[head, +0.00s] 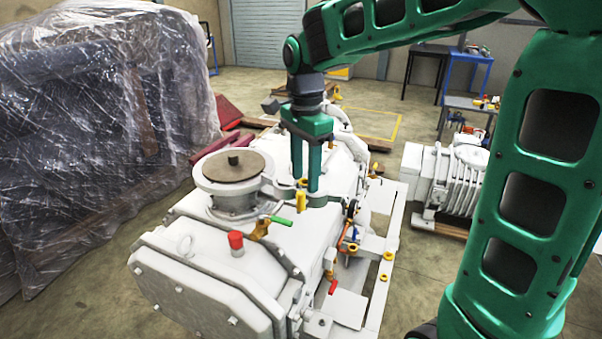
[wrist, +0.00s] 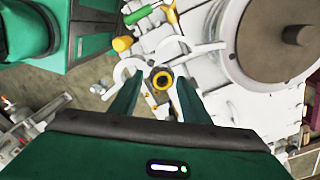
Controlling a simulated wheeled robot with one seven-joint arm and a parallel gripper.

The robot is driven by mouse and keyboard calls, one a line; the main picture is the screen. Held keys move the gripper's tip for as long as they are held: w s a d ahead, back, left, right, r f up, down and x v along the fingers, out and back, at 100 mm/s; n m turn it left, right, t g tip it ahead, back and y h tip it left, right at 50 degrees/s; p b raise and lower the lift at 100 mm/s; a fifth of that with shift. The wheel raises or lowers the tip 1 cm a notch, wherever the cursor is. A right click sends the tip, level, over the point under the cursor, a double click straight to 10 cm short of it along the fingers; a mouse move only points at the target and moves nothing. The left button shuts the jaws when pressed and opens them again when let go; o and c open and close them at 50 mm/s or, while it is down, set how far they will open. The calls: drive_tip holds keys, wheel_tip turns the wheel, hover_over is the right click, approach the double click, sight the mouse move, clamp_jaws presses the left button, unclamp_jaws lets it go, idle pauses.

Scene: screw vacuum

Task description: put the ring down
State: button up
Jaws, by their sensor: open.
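My gripper (head: 306,190) points down over the top of the white vacuum pump (head: 210,262), its two fingers apart. A gap shows between the ring and the fingers. The ring seems to rest on the pump's fittings, but I cannot tell its exact seat. In the head view a small yellow part (head: 303,183) shows between the fingers, probably the same ring, partly hidden.
A round flange with a brown disc (head: 234,165) stands left of my fingers. A yellow cylinder (head: 301,201), a green-handled valve (head: 281,220) and a red cap (head: 236,241) stand nearby. Plastic-wrapped equipment (head: 90,130) fills the left. Another white pump (head: 455,180) is at right.

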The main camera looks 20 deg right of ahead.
sight(304, 182)
wheel_tip(304, 182, up, 13)
drive_tip(key=shift+w+f, duration=0.2)
drive_tip(key=s+d+f+n, duration=0.4)
drive_tip(key=s+d+f, duration=0.4)
drive_tip(key=s, duration=0.5)
drive_tip(key=s+d+f+n, duration=0.5)
drive_tip(key=s+d+f, duration=0.4)
drive_tip(key=s+f, duration=0.2)
drive_tip(key=shift+s+d+f, duration=0.2)
drive_tip(key=shift+s+f, duration=0.05)
drive_tip(key=shift+s, duration=0.85)
drive_tip(key=shift+w+f, duration=0.2)
drive_tip(key=shift+w, duration=0.4)
